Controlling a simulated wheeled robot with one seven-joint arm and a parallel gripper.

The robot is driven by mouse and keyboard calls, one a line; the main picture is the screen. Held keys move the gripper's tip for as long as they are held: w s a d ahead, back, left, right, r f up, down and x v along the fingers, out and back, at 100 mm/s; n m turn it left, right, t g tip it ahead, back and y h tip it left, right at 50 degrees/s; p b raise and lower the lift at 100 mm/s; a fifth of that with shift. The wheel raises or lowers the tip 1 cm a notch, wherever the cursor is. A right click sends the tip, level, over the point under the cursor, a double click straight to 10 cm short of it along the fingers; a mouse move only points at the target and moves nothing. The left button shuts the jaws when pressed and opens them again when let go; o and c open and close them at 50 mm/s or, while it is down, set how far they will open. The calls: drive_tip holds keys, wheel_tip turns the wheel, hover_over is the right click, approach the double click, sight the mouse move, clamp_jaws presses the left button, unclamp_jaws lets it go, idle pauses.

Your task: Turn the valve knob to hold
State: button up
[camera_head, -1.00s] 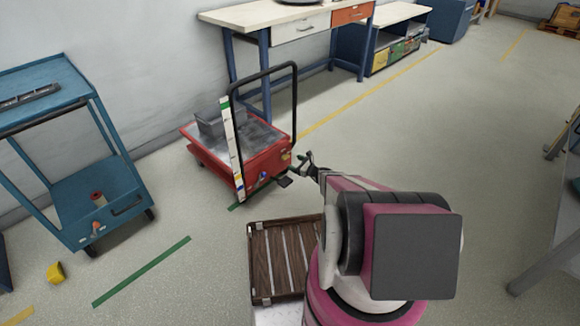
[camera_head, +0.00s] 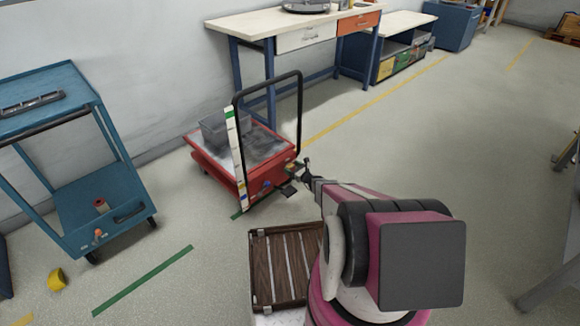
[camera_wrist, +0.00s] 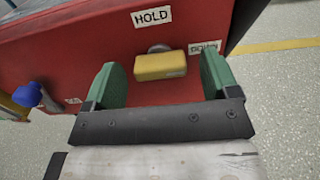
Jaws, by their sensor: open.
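The yellow valve knob (camera_wrist: 160,66) is on the red front panel of the cart (camera_wrist: 75,50) in the wrist view. It points sideways, its long side level. A HOLD label (camera_wrist: 152,17) sits above it, and another label, partly hidden, is to its right behind a finger. My gripper (camera_wrist: 162,80) is open, its green fingers on either side of the knob, with a gap on both sides. In the head view my gripper (camera_head: 297,177) is at the cart's near right corner, and the red cart (camera_head: 258,178) stands on the floor.
A blue knob (camera_wrist: 27,95) is at the left of the panel, with a small label beside it. The cart has a black upright handle (camera_head: 300,110) and a grey bin (camera_head: 215,130) on top. A blue trolley (camera_head: 75,205) stands left.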

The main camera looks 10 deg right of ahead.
drive_tip(key=shift+w+a, duration=0.35)
drive_tip(key=shift+w, duration=0.05)
drive_tip(key=c, duration=0.9)
drive_tip(key=shift+n, duration=0.3)
drive_tip(key=n, duration=0.8)
drive_tip(key=shift+s+a+n, duration=0.1)
drive_tip(key=shift+n, duration=0.3)
drive_tip(key=n, duration=0.4)
drive_tip(key=shift+f+n, duration=0.1)
drive_tip(key=shift+n, duration=2.2)
drive_tip(key=shift+f, duration=0.1)
